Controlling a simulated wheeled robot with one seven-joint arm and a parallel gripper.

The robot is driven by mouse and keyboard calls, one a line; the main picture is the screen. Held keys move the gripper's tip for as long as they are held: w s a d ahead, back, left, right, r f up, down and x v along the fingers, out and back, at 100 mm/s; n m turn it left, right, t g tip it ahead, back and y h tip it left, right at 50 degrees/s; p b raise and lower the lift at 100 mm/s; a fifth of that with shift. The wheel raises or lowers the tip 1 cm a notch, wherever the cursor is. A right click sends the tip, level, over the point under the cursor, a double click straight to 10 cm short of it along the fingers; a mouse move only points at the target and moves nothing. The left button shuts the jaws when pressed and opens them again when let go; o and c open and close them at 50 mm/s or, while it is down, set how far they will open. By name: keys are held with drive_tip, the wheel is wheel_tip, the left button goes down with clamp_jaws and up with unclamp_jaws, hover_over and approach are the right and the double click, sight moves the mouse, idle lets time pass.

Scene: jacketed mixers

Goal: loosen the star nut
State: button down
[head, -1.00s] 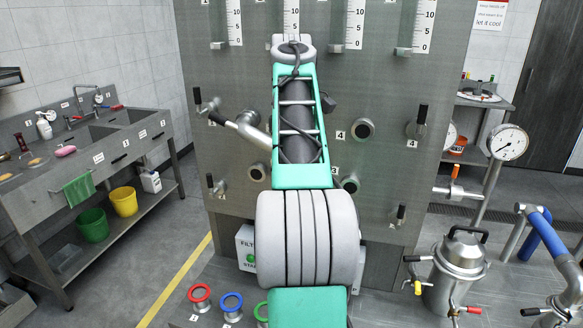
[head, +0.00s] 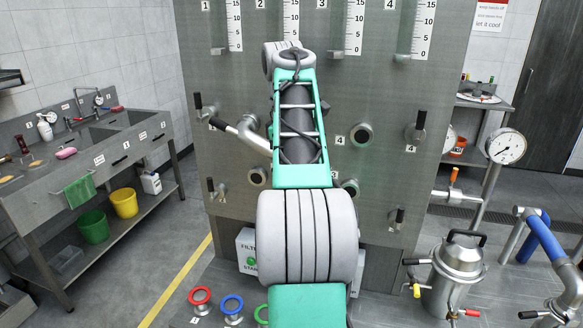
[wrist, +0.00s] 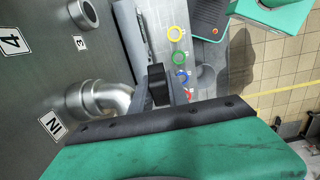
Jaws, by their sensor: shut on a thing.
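In the wrist view, the dark housing edge of my gripper spans the picture, and its fingers (wrist: 158,86) show just above it. In the head view, my arm stands in front of the grey panel (head: 375,180) and hides my gripper and the nut.
Valve handles and pipe stubs jut from the panel. A steel pot (head: 458,265) and a gauge (head: 505,147) stand at right. A sink bench (head: 95,160) is at left, with open floor between.

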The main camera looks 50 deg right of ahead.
drive_tip(key=shift+f+g+h, duration=0.1)
drive_tip(key=shift+g+h, duration=0.2)
drive_tip(key=shift+g, duration=0.4)
drive_tip(key=c, duration=1.3)
unclamp_jaws()
